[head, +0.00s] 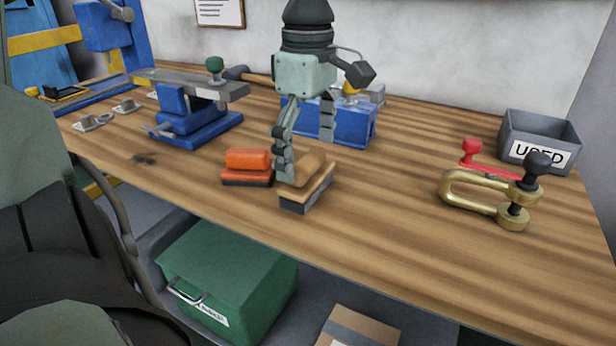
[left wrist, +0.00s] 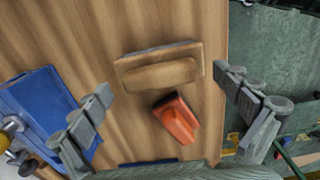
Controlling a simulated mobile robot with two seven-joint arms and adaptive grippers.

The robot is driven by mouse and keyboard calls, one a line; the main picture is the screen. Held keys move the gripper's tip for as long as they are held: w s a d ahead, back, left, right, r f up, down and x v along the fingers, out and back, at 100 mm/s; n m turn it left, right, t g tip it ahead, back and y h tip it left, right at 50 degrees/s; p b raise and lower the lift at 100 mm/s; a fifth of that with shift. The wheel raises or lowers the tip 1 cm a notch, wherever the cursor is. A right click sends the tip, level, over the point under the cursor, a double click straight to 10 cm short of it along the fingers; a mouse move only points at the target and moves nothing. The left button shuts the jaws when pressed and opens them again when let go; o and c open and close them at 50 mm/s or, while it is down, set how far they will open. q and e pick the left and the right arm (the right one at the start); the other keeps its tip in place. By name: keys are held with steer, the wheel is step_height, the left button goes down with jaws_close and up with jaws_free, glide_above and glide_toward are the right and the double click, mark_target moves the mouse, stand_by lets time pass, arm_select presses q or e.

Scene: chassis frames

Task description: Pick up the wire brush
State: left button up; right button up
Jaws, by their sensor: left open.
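The wire brush (head: 311,190) has a tan wooden handle block over a dark, narrow base. It lies on the wooden workbench near the front edge. My left gripper (head: 284,172) points down at the brush's left end in the head view, covering a little of it. In the left wrist view, the brush (left wrist: 158,72) lies between the two spread fingers of my left gripper (left wrist: 163,80), with bare wood on both sides. The fingers are open and empty. I cannot tell how high the fingertips are above the bench. My right gripper is not in view.
An orange-topped block (head: 247,165) lies close left of the brush. A blue vise (head: 190,115) and a blue box-like thing (head: 350,125) stand behind. A brass clamp (head: 470,198) and a grey "USED" bin (head: 540,140) are at the right. The bench between brush and clamp is clear.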

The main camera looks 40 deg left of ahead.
mark_target(302, 157)
arm_select(q)
steer(key=c, duration=1.3)
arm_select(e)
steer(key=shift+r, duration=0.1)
arm_select(q)
steer(key=shift+r, duration=0.15)
steer(key=shift+r, duration=0.55)
steer(key=r, duration=0.3)
steer(key=shift+s+a+r, duration=0.3)
steer(key=shift+a, duration=0.05)
steer(key=shift+s+a+r+b, duration=0.35)
steer(key=shift+s+a+r, duration=0.65)
steer(key=shift+s+a, duration=0.3)
steer(key=shift+s+a+r+b, duration=0.4)
steer(key=shift+s+a+r, duration=0.7)
steer(key=shift+a, duration=0.2)
steer(key=shift+s+a+r+b, duration=0.35)
steer(key=shift+s+a+r, duration=0.6)
steer(key=shift+s+a, duration=0.35)
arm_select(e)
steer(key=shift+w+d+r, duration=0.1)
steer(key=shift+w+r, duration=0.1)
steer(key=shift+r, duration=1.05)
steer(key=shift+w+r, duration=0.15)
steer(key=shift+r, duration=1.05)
